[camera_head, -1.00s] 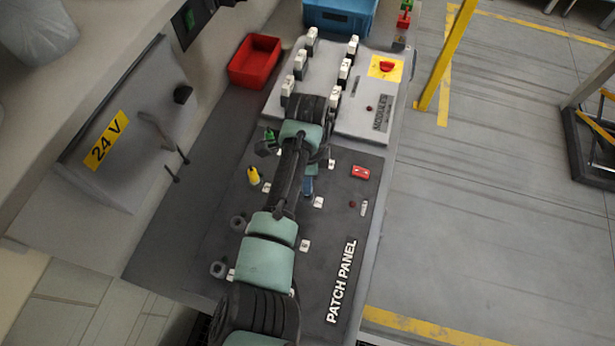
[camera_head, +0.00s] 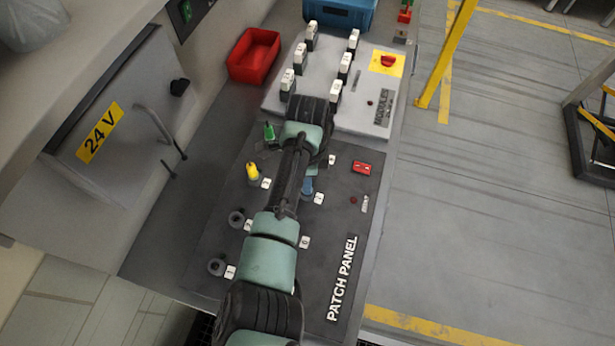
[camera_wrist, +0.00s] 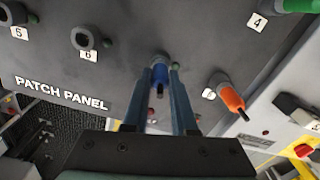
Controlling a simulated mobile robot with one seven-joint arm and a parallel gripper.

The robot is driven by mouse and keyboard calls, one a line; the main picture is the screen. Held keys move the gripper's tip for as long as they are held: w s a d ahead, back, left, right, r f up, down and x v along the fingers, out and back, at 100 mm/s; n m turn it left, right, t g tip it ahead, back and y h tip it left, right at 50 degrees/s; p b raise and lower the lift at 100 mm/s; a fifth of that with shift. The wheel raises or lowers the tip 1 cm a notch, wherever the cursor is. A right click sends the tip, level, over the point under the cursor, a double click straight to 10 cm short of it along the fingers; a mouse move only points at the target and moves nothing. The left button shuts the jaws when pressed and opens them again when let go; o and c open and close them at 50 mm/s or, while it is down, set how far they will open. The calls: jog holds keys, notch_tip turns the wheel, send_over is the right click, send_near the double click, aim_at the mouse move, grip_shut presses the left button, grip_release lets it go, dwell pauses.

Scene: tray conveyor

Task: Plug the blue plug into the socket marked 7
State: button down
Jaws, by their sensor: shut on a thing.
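The blue plug (camera_wrist: 160,76) stands between the fingers of my gripper (camera_wrist: 162,72) in the wrist view, and the gripper is shut on it. The plug's far end meets a grey round socket collar (camera_wrist: 158,58) on the dark panel; I cannot tell how deep it sits. No 7 is readable; the mark by this socket is hidden or out of view. In the head view a blue piece (camera_head: 308,186) shows just right of my arm, beside a white label (camera_head: 318,198) too small to read.
An orange plug (camera_wrist: 232,98) sits close right of my gripper in the wrist view. Empty sockets 6 (camera_wrist: 90,34) and 5 (camera_wrist: 12,14) lie left. A green plug (camera_head: 269,132) and a yellow plug (camera_head: 253,172) stand left of my arm. A red bin (camera_head: 254,56) is at the back.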

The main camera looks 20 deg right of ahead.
jog(key=shift+f, duration=0.3)
jog(key=c, duration=0.6)
grip_release()
jog(key=shift+c, duration=0.2)
jog(key=shift+r, duration=0.1)
notch_tip(320, 180, up, 13)
jog(key=shift+f+b, duration=0.1)
jog(key=shift+b, duration=0.9)
